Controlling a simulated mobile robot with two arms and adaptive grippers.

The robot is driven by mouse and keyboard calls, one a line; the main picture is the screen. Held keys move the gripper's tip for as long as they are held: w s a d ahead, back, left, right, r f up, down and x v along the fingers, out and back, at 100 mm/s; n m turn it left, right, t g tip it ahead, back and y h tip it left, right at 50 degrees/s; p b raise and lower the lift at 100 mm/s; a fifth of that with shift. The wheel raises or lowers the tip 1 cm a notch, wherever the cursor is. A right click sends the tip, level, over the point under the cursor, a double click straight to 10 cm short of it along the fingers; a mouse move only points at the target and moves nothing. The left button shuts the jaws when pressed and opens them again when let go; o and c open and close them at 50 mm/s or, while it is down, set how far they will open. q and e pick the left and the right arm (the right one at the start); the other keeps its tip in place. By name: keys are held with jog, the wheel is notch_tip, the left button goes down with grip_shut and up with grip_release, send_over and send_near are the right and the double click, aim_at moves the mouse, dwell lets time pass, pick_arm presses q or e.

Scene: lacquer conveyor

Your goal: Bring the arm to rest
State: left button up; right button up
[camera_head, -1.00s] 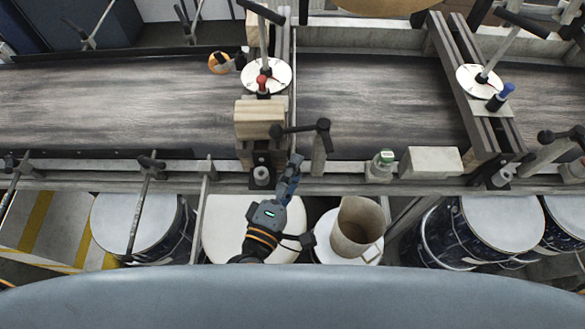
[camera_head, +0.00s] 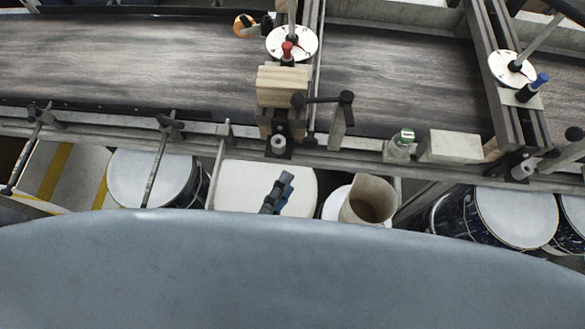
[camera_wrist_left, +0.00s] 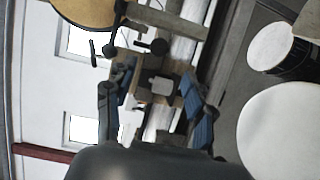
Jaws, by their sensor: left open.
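My left gripper (camera_head: 277,192) shows low in the head view, in front of a white drum lid (camera_head: 236,187). Only its fingers show; its wrist and arm are hidden behind my own grey body. In the left wrist view both blue-padded fingers (camera_wrist_left: 152,98) are spread apart with nothing held between them. My right gripper is in neither view.
A conveyor belt (camera_head: 170,62) with a metal side rail (camera_head: 350,163) runs beyond the gripper. A beige pitcher (camera_head: 368,200) stands just right of it. A green-capped jar (camera_head: 399,146) and a pale block (camera_head: 452,146) sit along the rail. Drums (camera_head: 517,215) stand below.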

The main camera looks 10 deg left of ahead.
pick_arm(q)
jog(key=shift+s+a, duration=0.1)
jog(key=shift+s, duration=0.15)
dwell(0.4)
